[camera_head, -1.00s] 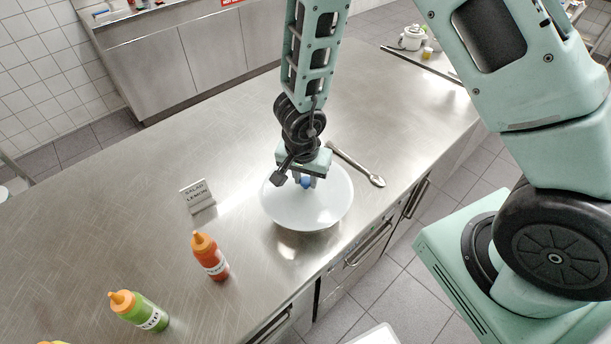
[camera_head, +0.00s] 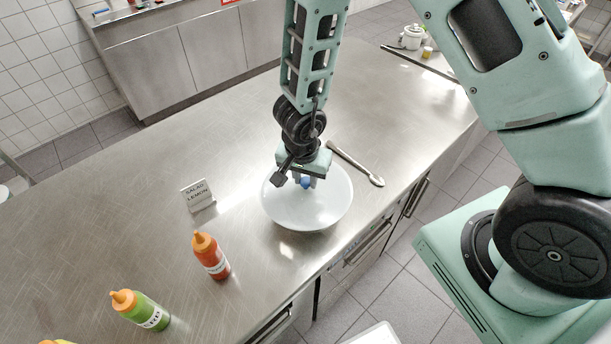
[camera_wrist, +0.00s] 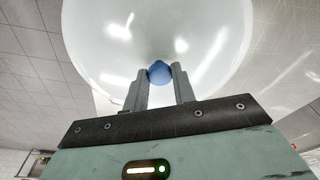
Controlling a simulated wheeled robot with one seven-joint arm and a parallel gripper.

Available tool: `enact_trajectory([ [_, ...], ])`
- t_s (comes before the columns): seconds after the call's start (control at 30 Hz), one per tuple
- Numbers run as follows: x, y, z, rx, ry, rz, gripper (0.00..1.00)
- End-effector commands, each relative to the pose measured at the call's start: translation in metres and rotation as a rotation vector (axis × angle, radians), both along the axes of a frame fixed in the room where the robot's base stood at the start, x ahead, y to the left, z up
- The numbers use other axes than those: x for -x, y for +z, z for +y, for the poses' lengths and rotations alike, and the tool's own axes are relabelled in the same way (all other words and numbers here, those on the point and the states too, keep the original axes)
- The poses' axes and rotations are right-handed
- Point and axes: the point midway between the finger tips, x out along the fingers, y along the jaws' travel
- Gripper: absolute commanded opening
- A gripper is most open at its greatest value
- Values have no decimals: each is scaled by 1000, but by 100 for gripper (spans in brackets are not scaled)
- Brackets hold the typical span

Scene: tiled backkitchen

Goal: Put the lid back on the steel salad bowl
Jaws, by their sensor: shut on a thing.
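The lid (camera_head: 310,212) is a pale, shiny, see-through-looking disc near the front edge of the steel counter, with a blue knob (camera_head: 305,183) at its centre. My gripper (camera_head: 306,181) comes down from above and is shut on this knob. In the wrist view, both grey fingers (camera_wrist: 160,78) flank the blue knob (camera_wrist: 161,72), and the lid (camera_wrist: 160,25) spreads out beyond them. I cannot make out the steel salad bowl in either view. I cannot tell how high the lid is above the counter, or what is under it.
A small sign (camera_head: 197,196) reading "salad lemon" stands to the left. A red bottle (camera_head: 212,257) and a green bottle (camera_head: 141,311) stand at the front left. The counter (camera_head: 120,220) is clear at the far left.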

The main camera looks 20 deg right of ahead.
Motion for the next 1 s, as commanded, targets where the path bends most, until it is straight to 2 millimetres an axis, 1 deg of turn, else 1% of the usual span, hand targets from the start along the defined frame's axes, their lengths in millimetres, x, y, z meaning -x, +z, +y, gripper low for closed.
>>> enact_trajectory([
  [0.27, 0, 0, 0, 0, 0, 0, 3],
  [0.3, 0, 0, 0, 0, 0, 0, 34],
  [0.37, 0, 0, 0, 0, 0, 0, 51],
  [0.57, 0, 0, 0, 0, 0, 0, 51],
  [0.63, 0, 0, 0, 0, 0, 0, 68],
  [0.67, 0, 0, 0, 0, 0, 0, 73],
  [0.9, 0, 0, 0, 0, 0, 0, 73],
  [1.0, 0, 3, 0, 0, 0, 0, 73],
])
